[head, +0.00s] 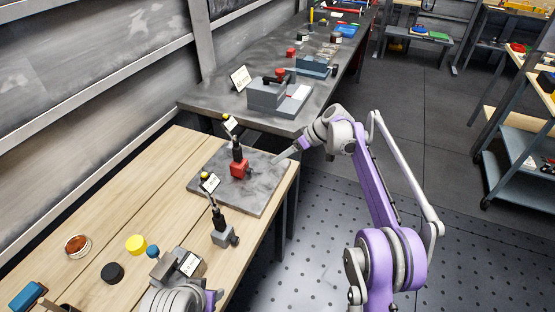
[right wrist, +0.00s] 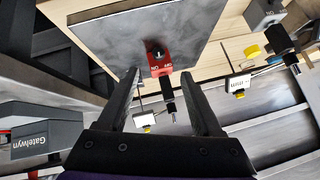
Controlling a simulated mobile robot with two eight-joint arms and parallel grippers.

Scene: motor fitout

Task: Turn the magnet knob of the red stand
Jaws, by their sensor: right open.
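The red stand (head: 238,170) is a red block with a black upright post, standing on a grey plate (head: 262,195). In the right wrist view the red stand (right wrist: 161,68) shows a dark round knob (right wrist: 157,51) on its face, with ON and OFF marks beside it. My right gripper (head: 280,158) is just right of the red stand, over the plate. In the right wrist view its two fingers (right wrist: 160,85) are apart, with the stand framed between and beyond them. Nothing is held. Of my left arm only a link shows at the bottom edge; its gripper is not visible.
A grey stand (head: 223,235) with a black post stands in front of the plate. Yellow (head: 136,244) and black (head: 112,272) round pieces lie on the wooden bench. A grey vise-like block (head: 268,94) sits on the dark bench behind. Open floor lies to the right.

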